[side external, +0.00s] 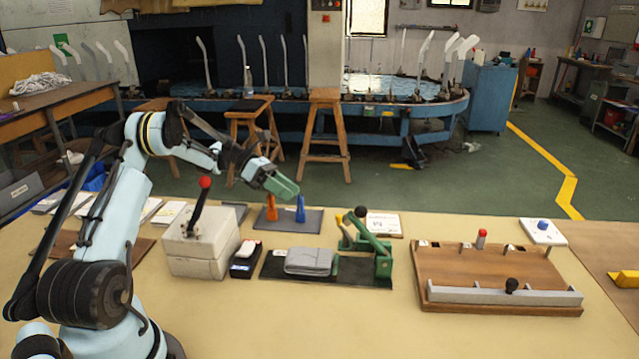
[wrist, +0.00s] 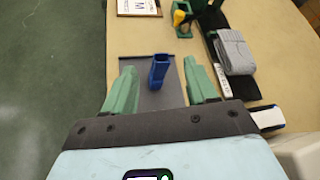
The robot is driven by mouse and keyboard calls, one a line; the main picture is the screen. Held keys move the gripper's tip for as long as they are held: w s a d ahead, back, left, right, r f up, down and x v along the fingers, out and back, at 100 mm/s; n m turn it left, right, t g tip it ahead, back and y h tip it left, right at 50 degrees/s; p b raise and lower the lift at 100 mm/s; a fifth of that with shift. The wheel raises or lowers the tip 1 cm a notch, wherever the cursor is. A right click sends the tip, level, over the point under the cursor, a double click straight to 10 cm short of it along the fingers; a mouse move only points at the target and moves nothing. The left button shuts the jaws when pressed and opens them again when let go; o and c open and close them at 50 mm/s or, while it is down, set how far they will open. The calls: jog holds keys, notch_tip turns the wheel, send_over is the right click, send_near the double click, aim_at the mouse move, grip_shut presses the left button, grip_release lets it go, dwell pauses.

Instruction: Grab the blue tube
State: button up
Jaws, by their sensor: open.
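The blue tube (side external: 300,209) stands upright on a dark grey mat (side external: 313,222) in the side external view. In the wrist view the blue tube (wrist: 158,70) shows between and ahead of my two green fingers, apart from both. An orange tube (side external: 271,208) stands to its left on the same mat; I cannot see it in the wrist view. My gripper (side external: 297,192) is open and empty, just above and beside the blue tube. In the wrist view its fingers (wrist: 162,90) are spread wide over the mat (wrist: 150,99).
A white box with a red-knobbed lever (side external: 201,235) stands left of the mat. A folded grey cloth (side external: 310,262) and a green clamp (side external: 372,245) lie in front on a black mat. A wooden board (side external: 480,275) is at right. The table beyond the clamp is partly clear.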

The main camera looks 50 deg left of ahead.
jog(key=shift+x, duration=1.1)
grip_shut()
jog(key=shift+r, duration=0.1)
